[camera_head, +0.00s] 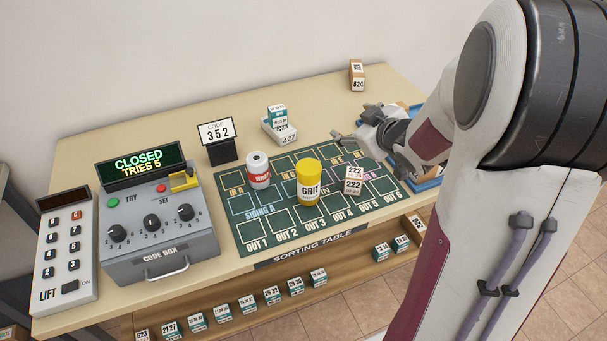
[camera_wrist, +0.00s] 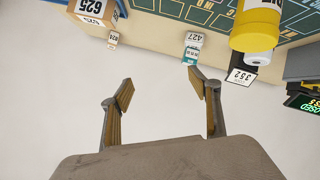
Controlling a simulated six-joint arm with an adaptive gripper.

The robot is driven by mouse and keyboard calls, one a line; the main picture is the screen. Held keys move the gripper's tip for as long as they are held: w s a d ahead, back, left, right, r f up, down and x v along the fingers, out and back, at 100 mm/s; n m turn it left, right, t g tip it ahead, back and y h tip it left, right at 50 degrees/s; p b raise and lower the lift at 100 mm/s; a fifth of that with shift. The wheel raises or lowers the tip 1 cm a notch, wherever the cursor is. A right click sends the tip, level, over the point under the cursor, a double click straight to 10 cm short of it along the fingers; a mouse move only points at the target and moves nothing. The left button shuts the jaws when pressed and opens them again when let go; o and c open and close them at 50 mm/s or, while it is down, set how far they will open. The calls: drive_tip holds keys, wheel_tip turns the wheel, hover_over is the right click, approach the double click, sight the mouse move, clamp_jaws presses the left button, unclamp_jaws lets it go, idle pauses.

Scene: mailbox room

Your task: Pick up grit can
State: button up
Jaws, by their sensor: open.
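The grit can (camera_head: 309,185) is a yellow cylinder with a white band reading GRIT. It stands upright on the green sorting mat (camera_head: 250,232), near its middle. It also shows upside down at the top right of the wrist view (camera_wrist: 255,28), partly cut off by the frame edge. My gripper (camera_head: 345,138) is above the back right of the table, to the right of and behind the can, apart from it. In the wrist view my gripper (camera_wrist: 162,92) has its two fingers spread with nothing between them.
A white and red can (camera_head: 258,170) stands left of the grit can, and stacked 222 boxes (camera_head: 353,181) stand to its right. Behind are stacked small boxes (camera_head: 279,125) and a 352 code sign (camera_head: 218,136). The code box (camera_head: 160,235) and lift panel (camera_head: 67,250) occupy the left.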

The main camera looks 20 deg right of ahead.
sight(309, 183)
drive_tip(key=f+y, duration=0.2)
drive_tip(key=f+n+t+y, duration=0.1)
drive_tip(key=f+y, duration=0.1)
drive_tip(key=f, duration=0.1)
drive_tip(key=s+f+y, duration=0.1)
drive_tip(key=f, duration=0.1)
drive_tip(key=shift+a+f+n+t+y, duration=0.2)
drive_tip(key=shift+a+n+t+y, duration=0.1)
drive_tip(key=shift+n+y, duration=0.1)
drive_tip(key=s+a+f+y, duration=0.2)
drive_tip(key=s+a+y, duration=0.1)
drive_tip(key=s+a+f+t+y, duration=0.1)
drive_tip(key=s+a, duration=0.1)
drive_tip(key=shift+f+y, duration=0.35)
drive_tip(key=shift+y, duration=0.05)
drive_tip(key=shift+s+a+f, duration=0.2)
drive_tip(key=shift+s+a, duration=0.1)
drive_tip(key=shift+a, duration=0.3)
drive_tip(key=shift+x, duration=1.35)
drive_tip(key=shift+s+r, duration=0.1)
drive_tip(key=shift+a, duration=0.1)
